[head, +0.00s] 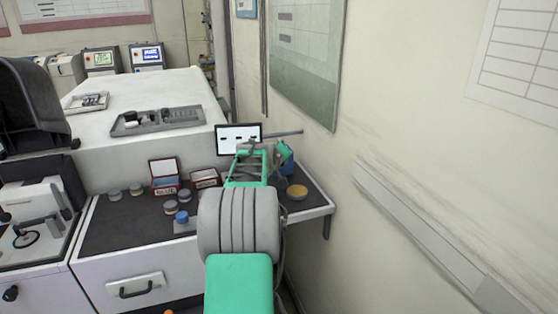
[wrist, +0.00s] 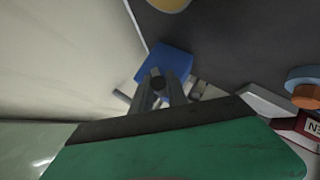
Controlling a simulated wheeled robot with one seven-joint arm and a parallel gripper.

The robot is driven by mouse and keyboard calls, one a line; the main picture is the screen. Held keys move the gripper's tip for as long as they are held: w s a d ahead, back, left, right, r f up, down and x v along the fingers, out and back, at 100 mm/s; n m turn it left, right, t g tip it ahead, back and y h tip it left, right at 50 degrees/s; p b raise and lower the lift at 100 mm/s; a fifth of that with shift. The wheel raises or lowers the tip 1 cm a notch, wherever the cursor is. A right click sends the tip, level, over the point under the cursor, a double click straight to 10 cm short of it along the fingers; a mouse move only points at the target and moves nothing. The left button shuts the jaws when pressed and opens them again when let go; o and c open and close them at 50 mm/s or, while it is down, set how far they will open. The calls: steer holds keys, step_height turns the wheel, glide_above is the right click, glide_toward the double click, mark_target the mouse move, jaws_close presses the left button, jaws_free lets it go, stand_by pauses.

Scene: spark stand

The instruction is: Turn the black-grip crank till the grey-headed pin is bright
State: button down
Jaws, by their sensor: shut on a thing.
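In the wrist view my gripper (wrist: 160,88) is shut on a dark round knob, the black grip (wrist: 158,82) of the crank. A blue block (wrist: 172,62) stands just beyond the fingers. Grey rod-like parts show on both sides of the fingers; I cannot tell which of them is a pin. In the head view the blue block (head: 288,164) shows only partly beside my green arm, near the right wall. The crank and the fingertips are hidden there. No grey-headed pin can be made out, nor its brightness.
A small screen (head: 238,138) with dark marks stands behind my arm. A yellow dish (head: 297,193) sits near the dark bench top's right edge. Red boxes (head: 164,174) and several small round containers stand on the left. The wall is close on the right.

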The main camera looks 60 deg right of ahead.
steer(key=shift+s+d+r+m+t+y+p, duration=0.3)
steer(key=shift+m+t+y+p, duration=0.6)
steer(key=shift+p, duration=0.85)
steer(key=shift+s+d+r+m+t+y+p, duration=0.15)
steer(key=shift+s+d+m+t+y+p, duration=0.35)
steer(key=shift+y+p, duration=0.95)
steer(key=shift+s+d+r+m+t+y+p, duration=0.2)
steer(key=shift+m+t+y+p, duration=0.7)
steer(key=shift+p, duration=1.2)
steer(key=shift+h, duration=0.25)
steer(key=c, duration=1.3)
jaws_free()
steer(key=shift+c, duration=0.2)
steer(key=shift+o, duration=0.2)
